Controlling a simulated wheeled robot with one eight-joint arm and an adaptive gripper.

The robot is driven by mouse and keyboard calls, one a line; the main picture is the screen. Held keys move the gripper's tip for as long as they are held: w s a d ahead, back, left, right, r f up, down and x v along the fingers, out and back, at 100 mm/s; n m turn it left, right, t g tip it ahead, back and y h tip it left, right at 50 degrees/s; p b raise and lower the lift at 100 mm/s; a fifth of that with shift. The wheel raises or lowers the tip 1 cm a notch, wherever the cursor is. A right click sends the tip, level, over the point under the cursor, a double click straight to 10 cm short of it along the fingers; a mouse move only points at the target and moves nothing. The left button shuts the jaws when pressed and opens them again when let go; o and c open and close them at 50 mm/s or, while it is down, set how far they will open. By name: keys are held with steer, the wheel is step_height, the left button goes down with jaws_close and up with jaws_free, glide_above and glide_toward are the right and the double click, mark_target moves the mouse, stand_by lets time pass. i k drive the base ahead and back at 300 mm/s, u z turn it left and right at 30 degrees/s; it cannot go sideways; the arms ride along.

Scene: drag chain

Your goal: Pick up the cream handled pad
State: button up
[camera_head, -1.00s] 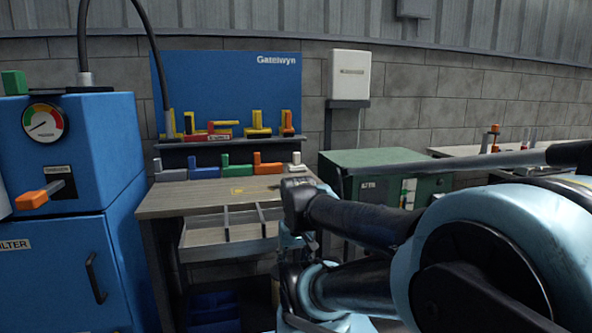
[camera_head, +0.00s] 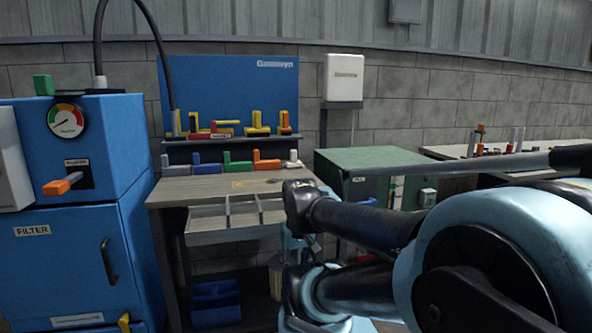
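A small cream handled pad (camera_head: 293,159) stands at the right end of a row of similar pads on the back of the wooden workbench (camera_head: 205,191). It has an upright handle on a darker base. An orange pad (camera_head: 265,162) is next to it on its left. My folded arm fills the right and lower middle of the view, in front of the bench's right end. I cannot make out my gripper's fingers anywhere, and nothing is seen in its hold.
Green (camera_head: 236,163), blue (camera_head: 207,168) and grey (camera_head: 174,169) pads continue the row. A shelf (camera_head: 230,137) with yellow pieces is above. A blue filter cabinet (camera_head: 70,255) stands left, a green cabinet (camera_head: 375,160) right. The bench top's front is mostly clear.

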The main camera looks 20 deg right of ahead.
mark_target(294, 164)
steer(key=k, duration=0.95)
steer(key=z, duration=0.65)
steer(key=i, duration=1.7)
steer(key=u, duration=0.65)
